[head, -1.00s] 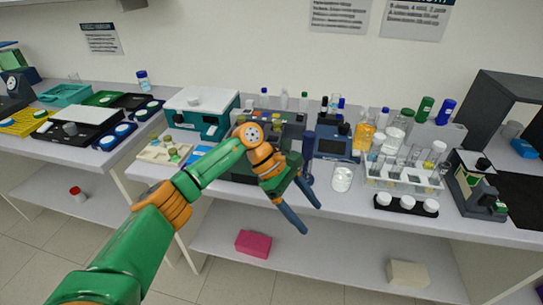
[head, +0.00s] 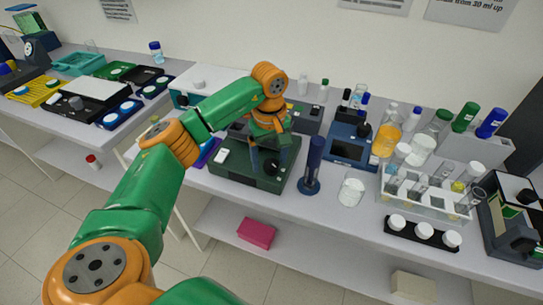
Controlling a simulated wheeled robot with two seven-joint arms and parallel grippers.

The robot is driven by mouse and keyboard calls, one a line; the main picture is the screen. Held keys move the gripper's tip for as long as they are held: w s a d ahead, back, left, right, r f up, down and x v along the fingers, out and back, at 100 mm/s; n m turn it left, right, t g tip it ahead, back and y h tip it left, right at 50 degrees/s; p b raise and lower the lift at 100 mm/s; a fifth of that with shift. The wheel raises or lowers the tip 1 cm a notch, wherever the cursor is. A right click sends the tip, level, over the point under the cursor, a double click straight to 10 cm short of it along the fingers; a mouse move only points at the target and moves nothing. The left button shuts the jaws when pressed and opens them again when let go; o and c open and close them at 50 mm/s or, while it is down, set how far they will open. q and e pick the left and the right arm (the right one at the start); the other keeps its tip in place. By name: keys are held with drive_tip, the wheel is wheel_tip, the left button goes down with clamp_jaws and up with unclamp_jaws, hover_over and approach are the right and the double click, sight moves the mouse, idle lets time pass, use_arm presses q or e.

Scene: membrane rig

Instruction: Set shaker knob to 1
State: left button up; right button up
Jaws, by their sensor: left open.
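A dark green box-shaped device (head: 228,172), which looks like the shaker, stands on the bench left of centre. A dark round knob (head: 271,168) shows on its right part; its setting is too small to read. My left gripper (head: 270,162) points down over this device, open, with its blue fingers at either side of the knob. Whether the fingers touch the knob I cannot tell. The gripper and forearm hide part of the device's top and back. My right gripper is not in view.
A blue instrument with a screen (head: 350,148) is behind. A test-tube rack (head: 425,195) stands further right.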

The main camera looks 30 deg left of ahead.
use_arm(q)
drive_tip(key=shift+w+f, duration=0.15)
drive_tip(key=shift+f, duration=0.3)
drive_tip(key=shift+w+f, duration=0.3)
drive_tip(key=shift+w, duration=0.05)
drive_tip(key=shift+s+r, duration=0.1)
drive_tip(key=shift+s, duration=0.05)
clamp_jaws()
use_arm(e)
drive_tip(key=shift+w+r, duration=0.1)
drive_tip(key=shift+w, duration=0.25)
